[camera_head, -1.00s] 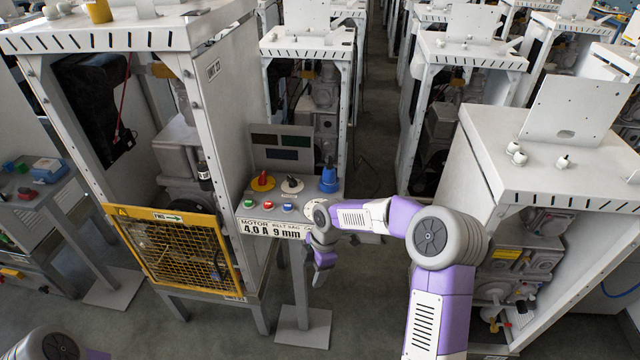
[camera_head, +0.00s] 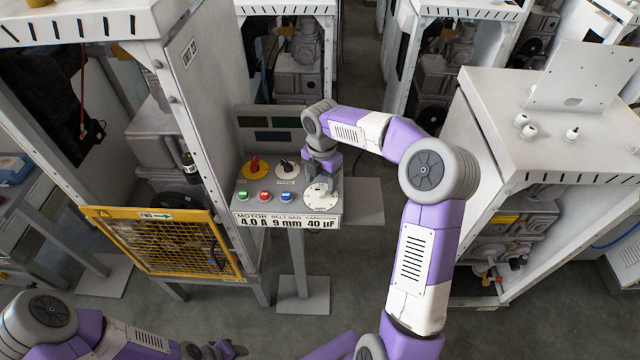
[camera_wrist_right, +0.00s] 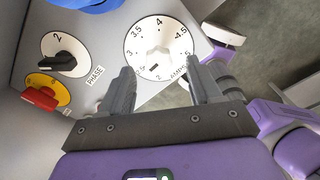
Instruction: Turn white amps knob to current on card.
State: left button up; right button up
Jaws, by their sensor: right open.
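The white amps dial (camera_wrist_right: 133,52) has a white knob (camera_wrist_right: 158,38) in its middle. Its black mark is at the dial's low end, near 2 and 2.5. In the head view the dial (camera_head: 317,199) is at the panel's right side. The card (camera_head: 287,222) on the front edge reads 4.0 A, 9 mm, 40 µF. My right gripper (camera_head: 323,178) is above the dial, pointing down. In the right wrist view its open fingers (camera_wrist_right: 160,82) are apart and empty, short of the knob. My left gripper (camera_head: 226,350) is low at the bottom edge, away from the panel; its jaws are unclear.
The panel also has a red-and-yellow switch (camera_head: 256,165), a black PHASE selector (camera_head: 287,169) and green, red and blue buttons (camera_head: 264,196). A blue knob (camera_wrist_right: 90,3) is beside the dial, mostly hidden. A yellow mesh guard (camera_head: 165,242) stands left of the panel.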

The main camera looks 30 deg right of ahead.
aim_at(321, 193)
jog(key=shift+f, duration=1.45)
jog(key=c, duration=1)
jog(key=shift+w, duration=0.1)
